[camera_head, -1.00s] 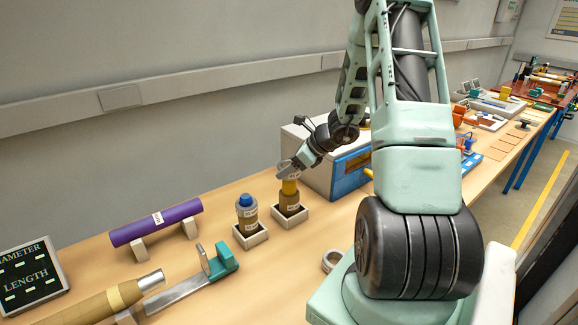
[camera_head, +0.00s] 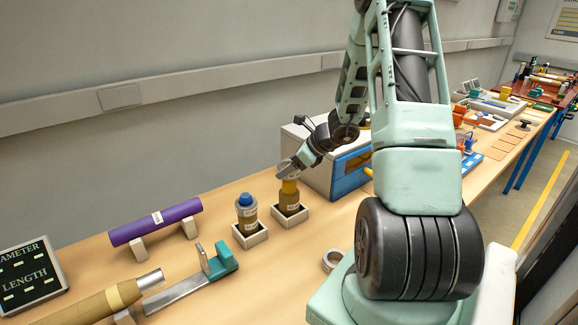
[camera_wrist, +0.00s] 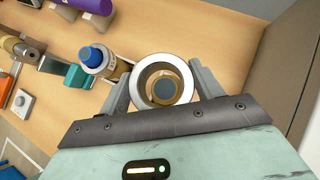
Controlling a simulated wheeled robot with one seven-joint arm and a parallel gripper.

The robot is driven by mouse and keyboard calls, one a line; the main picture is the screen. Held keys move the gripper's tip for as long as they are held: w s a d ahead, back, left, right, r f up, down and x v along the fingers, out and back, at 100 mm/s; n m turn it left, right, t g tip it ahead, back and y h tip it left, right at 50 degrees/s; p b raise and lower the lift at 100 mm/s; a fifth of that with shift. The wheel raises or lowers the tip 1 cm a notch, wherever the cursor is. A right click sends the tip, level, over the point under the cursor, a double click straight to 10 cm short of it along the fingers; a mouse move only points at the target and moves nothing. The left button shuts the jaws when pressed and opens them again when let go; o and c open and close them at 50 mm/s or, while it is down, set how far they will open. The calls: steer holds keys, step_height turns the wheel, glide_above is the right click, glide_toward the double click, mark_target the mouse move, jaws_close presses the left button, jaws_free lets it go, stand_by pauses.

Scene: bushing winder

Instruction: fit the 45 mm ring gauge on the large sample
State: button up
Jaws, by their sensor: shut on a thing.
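My gripper (camera_head: 287,170) is shut on a pale metal ring gauge (camera_wrist: 139,84), with one finger on each side of it in the wrist view. The ring is over a brown sample with a yellow upper part (camera_head: 289,188), which stands upright in a white square holder (camera_head: 274,216). In the wrist view, the sample's round top (camera_wrist: 164,86) shows through the ring's opening, a little off centre. I cannot tell whether the ring is around the top or just above it. Another brown sample with a blue top (camera_head: 246,201) stands to the left in its own holder.
Another ring (camera_head: 332,260) lies on the table. A teal-ended measuring slide (camera_head: 222,258), a purple cylinder on blocks (camera_head: 156,222), a tan bushing (camera_head: 100,303) and a dark display (camera_head: 30,276) are to the left. A white and blue box (camera_head: 345,172) stands close behind on the right.

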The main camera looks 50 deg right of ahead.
mark_target(289, 183)
steer(key=shift+f+b, duration=1.55)
steer(key=shift+b, duration=0.15)
stand_by(0.5)
steer(key=shift+f+b, duration=0.35)
steer(key=shift+f+b, duration=1.35)
steer(key=shift+b, duration=0.3)
stand_by(0.4)
stand_by(0.3)
steer(key=o, duration=1.1)
steer(key=shift+o, duration=0.2)
steer(key=v, duration=1.7)
steer(key=shift+s, duration=0.2)
steer(key=shift+d+r, duration=0.1)
